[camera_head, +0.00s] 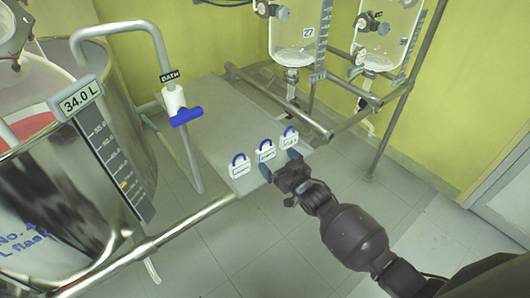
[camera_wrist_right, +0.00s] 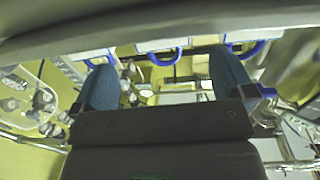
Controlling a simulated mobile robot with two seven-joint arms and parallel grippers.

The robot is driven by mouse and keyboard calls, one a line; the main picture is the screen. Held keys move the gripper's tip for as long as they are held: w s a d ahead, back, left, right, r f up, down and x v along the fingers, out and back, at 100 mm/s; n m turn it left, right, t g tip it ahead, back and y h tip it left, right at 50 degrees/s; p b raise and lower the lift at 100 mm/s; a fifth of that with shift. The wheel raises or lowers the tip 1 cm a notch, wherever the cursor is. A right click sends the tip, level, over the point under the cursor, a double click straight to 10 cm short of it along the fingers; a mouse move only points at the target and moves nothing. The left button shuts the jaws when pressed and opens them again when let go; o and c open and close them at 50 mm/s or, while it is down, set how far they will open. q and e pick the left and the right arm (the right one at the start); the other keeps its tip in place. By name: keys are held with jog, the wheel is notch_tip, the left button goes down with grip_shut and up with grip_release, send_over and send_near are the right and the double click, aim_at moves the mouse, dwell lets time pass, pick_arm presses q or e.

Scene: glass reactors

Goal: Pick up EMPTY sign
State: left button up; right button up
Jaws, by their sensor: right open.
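Three small white signs with blue loop handles stand in a row along the edge of a grey platform in the head view: a left sign (camera_head: 240,170), a middle sign (camera_head: 266,155) and a right sign (camera_head: 289,142). Their lettering is too small to read, so I cannot tell which says EMPTY. My right gripper (camera_head: 279,162) is open, its blue-padded fingers just in front of the middle and right signs. In the right wrist view, the open fingers (camera_wrist_right: 165,75) have a blue handle (camera_wrist_right: 165,58) showing between them. Contact cannot be told. My left gripper is not in view.
The grey platform (camera_head: 200,130) is mostly bare behind the signs. A BATH tag (camera_head: 170,75) and blue-handled valve (camera_head: 186,115) stand left. A large steel vessel (camera_head: 60,180) fills the left. Glass reactors (camera_head: 297,40) on metal rails stand behind.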

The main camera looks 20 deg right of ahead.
aim_at(268, 151)
jog(key=shift+b+x, duration=0.4)
jog(key=shift+x, duration=2.6)
jog(key=shift+a+r, duration=0.1)
jog(key=shift+r, duration=0.1)
jog(key=c, duration=1)
